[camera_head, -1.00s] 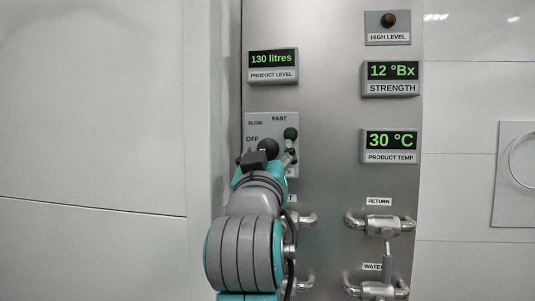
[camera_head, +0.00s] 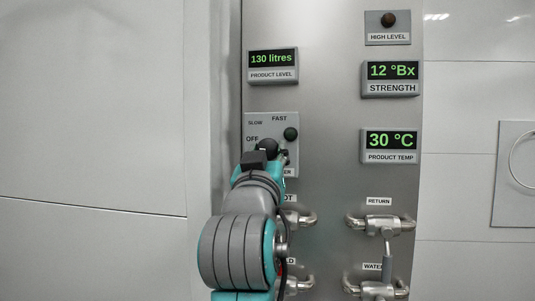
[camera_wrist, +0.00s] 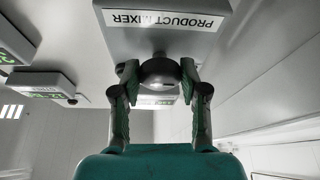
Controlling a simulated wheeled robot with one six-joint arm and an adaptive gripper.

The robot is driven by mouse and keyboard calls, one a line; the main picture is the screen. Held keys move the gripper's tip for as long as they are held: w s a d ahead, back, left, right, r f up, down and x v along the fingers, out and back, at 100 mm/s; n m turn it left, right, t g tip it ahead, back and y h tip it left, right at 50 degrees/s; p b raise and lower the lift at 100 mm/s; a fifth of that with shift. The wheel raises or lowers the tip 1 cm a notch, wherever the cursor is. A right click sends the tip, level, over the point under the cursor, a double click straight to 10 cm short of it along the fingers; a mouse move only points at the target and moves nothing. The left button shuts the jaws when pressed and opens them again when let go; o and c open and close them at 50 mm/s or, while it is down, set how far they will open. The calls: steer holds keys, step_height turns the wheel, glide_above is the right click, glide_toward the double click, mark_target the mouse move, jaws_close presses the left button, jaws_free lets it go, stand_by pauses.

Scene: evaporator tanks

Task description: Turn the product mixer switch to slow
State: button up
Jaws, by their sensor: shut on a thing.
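The product mixer switch panel (camera_head: 290,118) is a grey plate with OFF, SLOW and FAST labels, on the left of the steel panel in the head view. Its dark round knob (camera_head: 268,148) shows just above my wrist; it also shows in the wrist view (camera_wrist: 160,72). My gripper (camera_wrist: 160,85) is shut on the knob, one finger on each side. I cannot tell which label the knob points at.
A product level display (camera_head: 273,66) is above the switch. Strength (camera_head: 390,78) and product temp (camera_head: 389,145) displays are to the right. Pipe valves marked RETURN (camera_head: 382,225) and WATER (camera_head: 378,290) stick out at lower right. More pipe handles sit beside my arm.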

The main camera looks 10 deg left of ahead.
steer(key=shift+a+m+g+h, duration=0.1)
steer(key=shift+m+g+h, duration=0.1)
steer(key=shift+m+h, duration=1.2)
steer(key=shift+a+m+g+h, duration=0.15)
steer(key=shift+m+h, duration=0.3)
steer(key=shift+m, duration=1.9)
steer(key=shift+m+g+h, duration=0.25)
steer(key=shift+m+h, duration=0.7)
steer(key=shift+m, duration=1.2)
steer(key=o, duration=1.1)
steer(key=v, duration=1.2)
steer(key=shift+a, duration=0.1)
